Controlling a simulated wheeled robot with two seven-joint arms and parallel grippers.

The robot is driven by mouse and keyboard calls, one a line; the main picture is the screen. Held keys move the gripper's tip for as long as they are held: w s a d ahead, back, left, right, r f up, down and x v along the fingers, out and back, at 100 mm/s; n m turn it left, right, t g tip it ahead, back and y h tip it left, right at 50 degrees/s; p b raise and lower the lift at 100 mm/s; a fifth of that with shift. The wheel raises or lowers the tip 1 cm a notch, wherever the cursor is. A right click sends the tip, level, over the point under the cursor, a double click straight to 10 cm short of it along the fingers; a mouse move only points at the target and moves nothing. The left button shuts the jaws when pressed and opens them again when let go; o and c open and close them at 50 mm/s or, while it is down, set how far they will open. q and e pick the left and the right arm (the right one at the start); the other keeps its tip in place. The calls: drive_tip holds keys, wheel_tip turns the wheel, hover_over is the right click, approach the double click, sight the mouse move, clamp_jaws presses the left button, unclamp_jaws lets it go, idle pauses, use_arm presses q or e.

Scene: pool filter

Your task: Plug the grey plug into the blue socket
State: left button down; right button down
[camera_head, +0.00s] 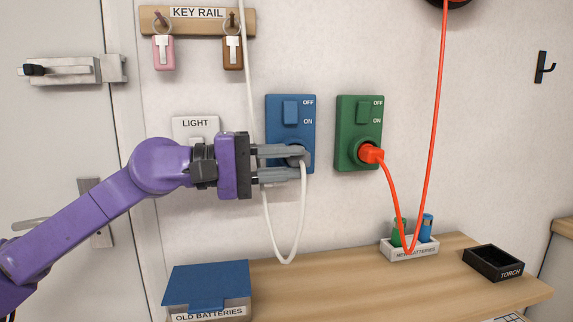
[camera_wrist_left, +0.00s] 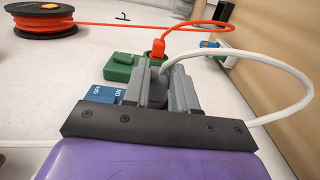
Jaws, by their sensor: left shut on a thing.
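The blue socket (camera_head: 290,112) is a wall plate with a rocker switch marked OFF and ON; it also shows in the left wrist view (camera_wrist_left: 108,93). My left gripper (camera_head: 305,163) is shut on the grey plug (camera_head: 296,161), in front of the lower part of the blue plate. The grey plug shows between the fingers in the left wrist view (camera_wrist_left: 157,92). Its white cable (camera_head: 301,205) hangs in a loop below. The fingers hide the socket's opening, so I cannot tell whether the plug is inside it. My right gripper is not in view.
A green socket (camera_head: 352,112) with an orange plug (camera_head: 371,153) is close on the right. An old batteries box (camera_head: 207,287) and a torch tray (camera_head: 494,263) stand on the wooden shelf (camera_head: 330,290).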

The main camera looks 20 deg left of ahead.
sight(290, 161)
use_arm(q)
drive_tip(key=shift+w+a, duration=0.2)
drive_tip(key=shift+w, duration=0.15)
drive_tip(key=c, duration=0.8)
unclamp_jaws()
drive_tip(key=shift+s+a+f+b, duration=0.15)
drive_tip(key=shift+s+a+b, duration=0.1)
drive_tip(key=shift+a+b, duration=0.25)
drive_tip(key=b+v, duration=0.2)
drive_tip(key=v, duration=0.1)
drive_tip(key=shift+s+a, duration=0.2)
drive_tip(key=shift+a, duration=0.05)
drive_tip(key=shift+s+a, duration=0.1)
drive_tip(key=b+v, duration=0.1)
drive_tip(key=v, duration=0.9)
drive_tip(key=shift+s+a, duration=0.2)
drive_tip(key=shift+a, duration=0.05)
